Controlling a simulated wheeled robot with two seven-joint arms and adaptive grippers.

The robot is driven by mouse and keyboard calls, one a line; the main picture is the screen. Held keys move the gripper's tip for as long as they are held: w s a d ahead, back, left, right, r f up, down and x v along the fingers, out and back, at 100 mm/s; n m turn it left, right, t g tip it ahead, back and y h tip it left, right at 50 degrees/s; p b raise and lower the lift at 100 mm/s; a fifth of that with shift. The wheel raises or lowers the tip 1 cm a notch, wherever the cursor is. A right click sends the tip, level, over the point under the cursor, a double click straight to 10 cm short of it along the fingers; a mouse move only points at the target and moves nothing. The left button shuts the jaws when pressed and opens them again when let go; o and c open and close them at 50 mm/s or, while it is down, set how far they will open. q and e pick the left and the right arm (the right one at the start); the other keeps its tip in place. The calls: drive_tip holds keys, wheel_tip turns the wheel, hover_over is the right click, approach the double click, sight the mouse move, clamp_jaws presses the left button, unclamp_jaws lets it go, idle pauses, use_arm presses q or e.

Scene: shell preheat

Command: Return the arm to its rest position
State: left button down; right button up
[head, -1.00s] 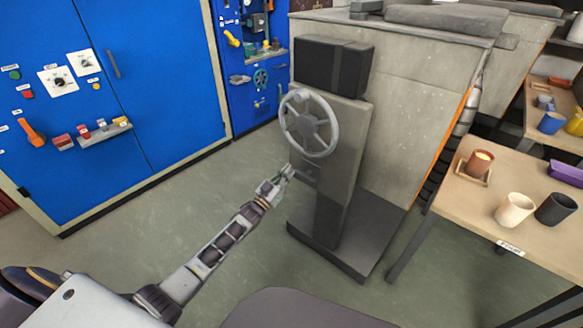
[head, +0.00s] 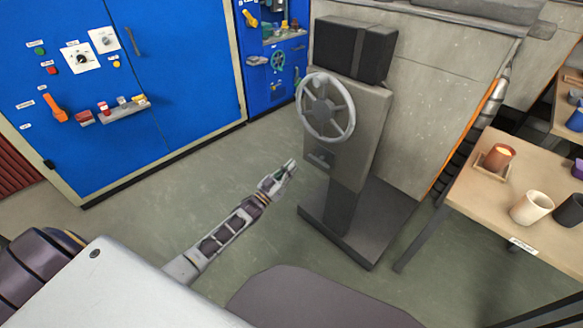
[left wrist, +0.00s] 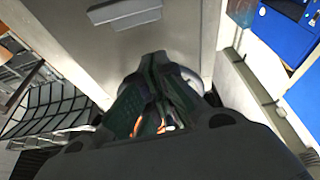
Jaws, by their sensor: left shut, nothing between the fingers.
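My left arm reaches in from the lower left in the head view. Its gripper (head: 288,168) is shut and empty, over the floor just left of the grey pedestal (head: 362,130) with the handwheel (head: 326,107). The gripper is apart from the wheel, lower and to its left. In the left wrist view the dark fingers (left wrist: 155,70) are closed together in front of a pale grey surface. My right gripper is not in view.
A blue cabinet (head: 180,60) with knobs and an orange lever (head: 54,108) stands at the left. The floor (head: 170,185) between is clear.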

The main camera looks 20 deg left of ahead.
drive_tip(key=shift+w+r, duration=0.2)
